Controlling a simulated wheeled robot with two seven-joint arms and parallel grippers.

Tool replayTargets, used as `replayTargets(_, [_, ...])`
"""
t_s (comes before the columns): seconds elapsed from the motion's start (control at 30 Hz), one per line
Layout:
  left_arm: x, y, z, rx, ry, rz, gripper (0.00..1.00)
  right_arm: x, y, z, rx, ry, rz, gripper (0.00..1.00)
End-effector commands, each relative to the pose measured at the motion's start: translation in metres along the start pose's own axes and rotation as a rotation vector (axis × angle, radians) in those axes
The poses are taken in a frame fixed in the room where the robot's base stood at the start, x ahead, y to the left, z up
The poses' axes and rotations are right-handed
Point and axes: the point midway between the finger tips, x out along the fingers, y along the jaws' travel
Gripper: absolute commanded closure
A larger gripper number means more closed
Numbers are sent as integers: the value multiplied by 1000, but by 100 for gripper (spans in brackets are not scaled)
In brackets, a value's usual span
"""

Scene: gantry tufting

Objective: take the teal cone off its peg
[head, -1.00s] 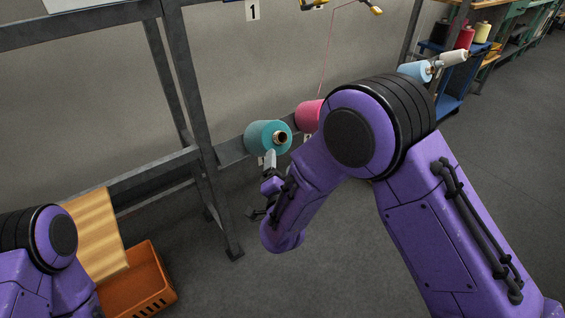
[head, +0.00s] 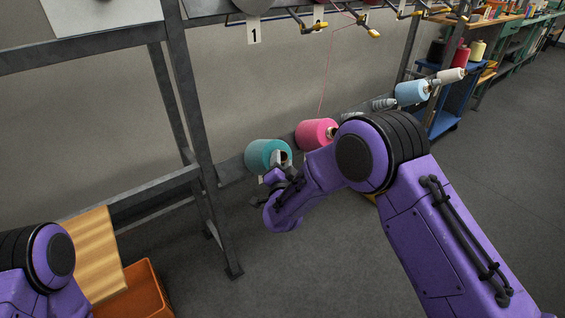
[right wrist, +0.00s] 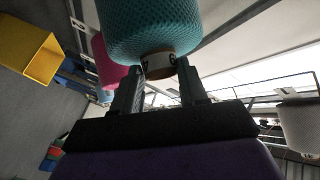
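The teal cone (head: 262,153) sits on the low rail of the frame, its narrow end facing me. In the right wrist view the teal cone (right wrist: 150,25) fills the top, with its pale tube end between my fingers. My right gripper (head: 280,161) is at that end in the head view. In the right wrist view my right gripper (right wrist: 160,72) has a finger on each side of the tube end, apart, with small gaps showing. The peg is hidden inside the cone. My left arm shows at the lower left, but its gripper is out of view.
A pink cone (head: 315,132) sits just right of the teal one, and a light blue cone (head: 411,92) farther along. A grey frame post (head: 196,120) stands to the left. An orange crate (head: 138,292) and wooden board (head: 96,252) are at lower left.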

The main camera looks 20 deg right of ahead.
Motion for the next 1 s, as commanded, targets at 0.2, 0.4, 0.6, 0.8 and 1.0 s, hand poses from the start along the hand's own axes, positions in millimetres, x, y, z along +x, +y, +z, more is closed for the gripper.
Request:
replayTargets(0.2, [0,0,0,0,0,0,14,0,0,0,1,0,0,87])
replayTargets(0.4, [0,0,0,0,0,0,14,0,-2,-1,3,3,-3,100])
replayTargets(0.6, [-4,0,-2,0,0,0,14,-1,-3,-5,3,4,-3,100])
replayTargets(0.8, [-9,-1,-4,0,0,0,14,-6,-5,-10,3,3,-2,100])
replayTargets(1.0, [-10,-1,-4,0,0,0,14,-7,-4,-11,3,4,-2,100])
